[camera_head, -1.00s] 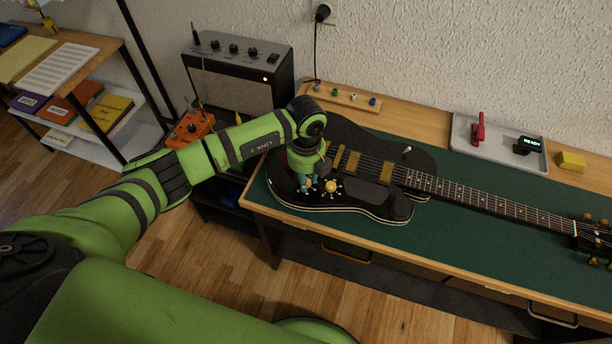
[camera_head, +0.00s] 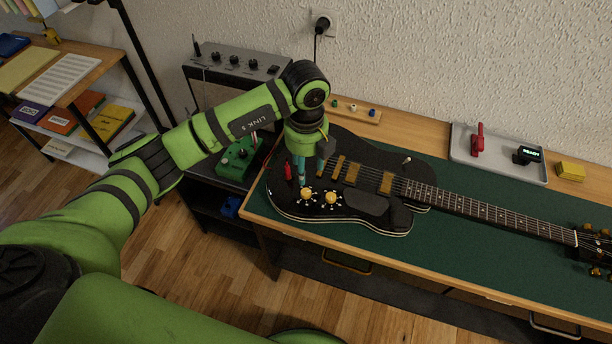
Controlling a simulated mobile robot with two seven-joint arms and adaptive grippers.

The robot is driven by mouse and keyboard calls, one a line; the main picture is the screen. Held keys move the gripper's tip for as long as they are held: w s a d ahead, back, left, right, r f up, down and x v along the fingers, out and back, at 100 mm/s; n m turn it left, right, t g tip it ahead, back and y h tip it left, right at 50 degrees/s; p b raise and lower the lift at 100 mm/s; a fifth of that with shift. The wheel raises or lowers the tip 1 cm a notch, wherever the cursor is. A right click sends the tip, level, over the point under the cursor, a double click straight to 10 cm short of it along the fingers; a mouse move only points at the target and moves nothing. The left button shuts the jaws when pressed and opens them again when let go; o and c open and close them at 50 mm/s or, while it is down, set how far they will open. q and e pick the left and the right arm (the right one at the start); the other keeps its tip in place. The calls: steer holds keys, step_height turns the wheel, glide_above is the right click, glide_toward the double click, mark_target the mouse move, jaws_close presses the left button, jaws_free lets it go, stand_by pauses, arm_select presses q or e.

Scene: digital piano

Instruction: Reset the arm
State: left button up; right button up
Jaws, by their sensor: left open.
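My left arm (camera_head: 257,116) reaches in from the left over the workbench. My left gripper (camera_head: 311,174) points down above the body of a black electric guitar (camera_head: 350,222), its two teal fingers apart with nothing visible between them. The fingertips are just behind two gold knobs (camera_head: 331,197) with white marks around them. I cannot tell whether the fingertips touch the guitar. A small red part (camera_head: 288,172) stands on the guitar just left of the fingers. My right gripper is not in view.
The guitar lies on a green mat (camera_head: 470,257). Behind it are a strip with small coloured knobs (camera_head: 353,108) and a grey tray (camera_head: 463,143) holding a red item and a "READY" display. A yellow block (camera_head: 571,171) is at right. An amplifier (camera_head: 240,62) and green pedal (camera_head: 239,160) stand left.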

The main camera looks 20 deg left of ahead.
arm_select(q)
steer(key=shift+r, duration=0.95)
steer(key=shift+d, duration=0.1)
